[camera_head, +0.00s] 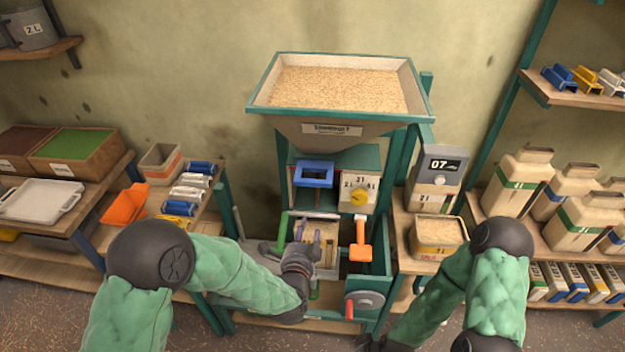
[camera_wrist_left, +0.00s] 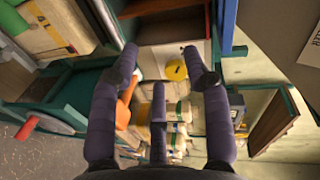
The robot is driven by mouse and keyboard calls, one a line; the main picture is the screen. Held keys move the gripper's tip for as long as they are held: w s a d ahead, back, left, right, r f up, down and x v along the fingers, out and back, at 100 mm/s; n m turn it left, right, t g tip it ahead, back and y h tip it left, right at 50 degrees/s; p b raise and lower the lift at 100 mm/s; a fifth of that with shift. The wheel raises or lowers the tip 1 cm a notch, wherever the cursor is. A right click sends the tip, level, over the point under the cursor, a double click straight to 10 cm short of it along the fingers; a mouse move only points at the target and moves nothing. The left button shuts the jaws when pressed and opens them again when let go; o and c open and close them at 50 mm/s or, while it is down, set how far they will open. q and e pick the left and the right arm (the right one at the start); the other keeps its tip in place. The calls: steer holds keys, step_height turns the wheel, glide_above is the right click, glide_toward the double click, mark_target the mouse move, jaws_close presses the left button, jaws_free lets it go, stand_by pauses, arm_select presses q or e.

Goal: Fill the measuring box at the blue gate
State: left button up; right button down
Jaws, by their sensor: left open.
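The blue gate (camera_head: 313,172) is a blue frame on the front of the machine, under the hopper (camera_head: 340,90) full of sawdust. A yellow dial (camera_head: 360,197) with litre marks sits to its right; it also shows in the left wrist view (camera_wrist_left: 176,69). Below the gate is a pale box-like bay (camera_head: 327,232), partly hidden by my left gripper; I cannot tell if it is the measuring box. My left gripper (camera_head: 276,248) is open before this bay, with nothing seen between its fingers in the left wrist view (camera_wrist_left: 160,60).
An orange handle (camera_head: 360,240) and a green bar (camera_head: 283,230) flank the bay. A red-handled wheel (camera_head: 364,304) is lower right. A tray of sawdust (camera_head: 438,235) stands on the right shelf. Side shelves hold an orange scoop (camera_head: 125,205), bins and bags.

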arm_select(q)
step_height(320, 180, up, 7)
steer(key=m+t, duration=0.2)
steer(key=w+d, duration=0.1)
steer(key=w, duration=0.9)
steer(key=shift+w+y, duration=0.35)
steer(key=shift+y, duration=0.05)
steer(key=shift+d+f, duration=0.1)
